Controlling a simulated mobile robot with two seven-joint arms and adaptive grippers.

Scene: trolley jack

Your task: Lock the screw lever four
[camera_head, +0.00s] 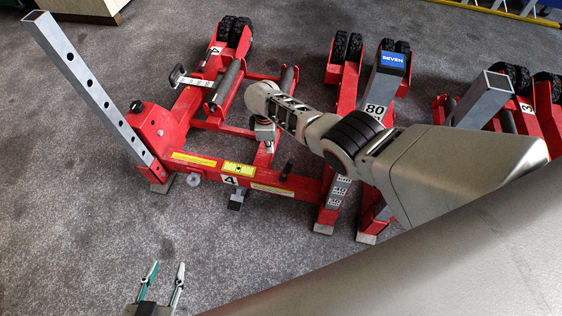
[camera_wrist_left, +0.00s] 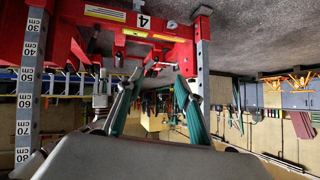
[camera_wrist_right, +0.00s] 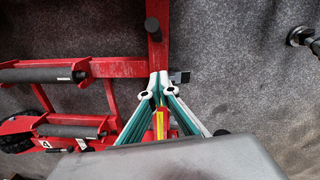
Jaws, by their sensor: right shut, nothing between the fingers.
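The red jack marked 4 (camera_head: 228,178) stands on the floor with its upright perforated post (camera_head: 85,90) at left. A black-ended lever (camera_head: 287,170) stands on its front beam and a flat black piece (camera_head: 235,201) sticks out in front. I cannot tell for sure which part is screw lever four. My right gripper (camera_wrist_right: 159,78) is shut and empty, its tips over the red beam in the right wrist view; a black cylindrical end (camera_wrist_right: 153,30) lies beyond them. In the head view my wrist hides its fingers. My left gripper (camera_head: 163,276) is open and empty, apart from the jack.
More red jacks with grey posts (camera_head: 380,80) stand to the right, partly behind my right arm. Black rollers (camera_head: 226,82) and wheels (camera_head: 235,30) lie at the back. Grey carpet (camera_head: 60,220) is clear at the front left.

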